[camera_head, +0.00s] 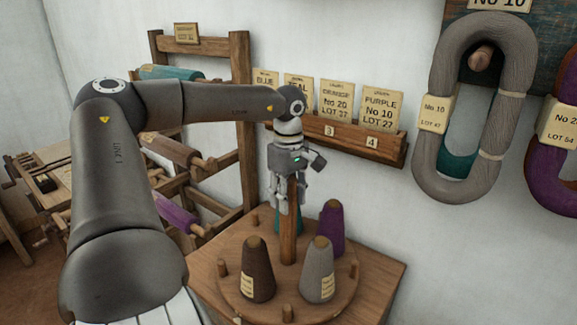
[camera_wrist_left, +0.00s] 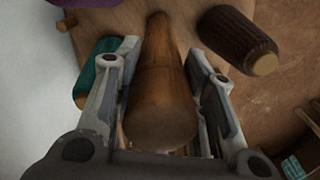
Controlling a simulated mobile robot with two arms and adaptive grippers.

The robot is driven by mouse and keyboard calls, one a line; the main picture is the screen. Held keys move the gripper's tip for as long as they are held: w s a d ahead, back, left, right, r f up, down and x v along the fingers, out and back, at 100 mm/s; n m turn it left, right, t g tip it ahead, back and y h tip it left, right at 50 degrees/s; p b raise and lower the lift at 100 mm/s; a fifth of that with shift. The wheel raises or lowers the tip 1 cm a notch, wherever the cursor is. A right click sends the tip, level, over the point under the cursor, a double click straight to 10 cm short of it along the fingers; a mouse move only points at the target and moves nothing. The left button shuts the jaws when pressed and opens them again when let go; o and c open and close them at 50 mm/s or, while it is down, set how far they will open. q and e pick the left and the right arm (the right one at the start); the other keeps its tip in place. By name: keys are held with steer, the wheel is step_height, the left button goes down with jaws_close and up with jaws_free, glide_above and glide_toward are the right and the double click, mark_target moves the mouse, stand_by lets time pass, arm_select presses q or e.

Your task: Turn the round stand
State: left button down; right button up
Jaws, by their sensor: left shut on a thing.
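The round stand (camera_head: 283,305) is a wooden disc with pegs around its rim and an upright wooden post (camera_head: 289,235) at its middle. Yarn cones stand on it: dark brown (camera_head: 257,272), grey (camera_head: 317,270), purple (camera_head: 331,232) and a teal one partly hidden behind the post. My left gripper (camera_head: 288,195) is at the upper part of the post, pointing down. In the left wrist view the post (camera_wrist_left: 160,90) lies between the two fingers (camera_wrist_left: 160,105), which are shut on it. The teal cone (camera_wrist_left: 95,75) and brown cone (camera_wrist_left: 238,38) show on either side. My right gripper is not in view.
The stand sits on a wooden table (camera_head: 378,262). Behind it, a wall rack (camera_head: 360,144) holds lot cards. Large grey (camera_head: 429,165) and purple (camera_head: 557,160) yarn skeins hang at the right. A wooden frame with yarn rollers (camera_head: 180,150) stands at the left.

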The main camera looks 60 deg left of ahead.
arm_select(q)
steer(key=shift+w+a+r, duration=0.15)
steer(key=shift+w+r, duration=0.05)
steer(key=shift+r, duration=0.2)
steer(key=c, duration=1.3)
jaws_free()
steer(key=o, duration=0.4)
steer(key=shift+s+f, duration=0.1)
steer(key=shift+s, duration=0.05)
steer(key=shift+f, duration=0.15)
step_height(320, 180, up, 12)
steer(key=shift+r, duration=0.1)
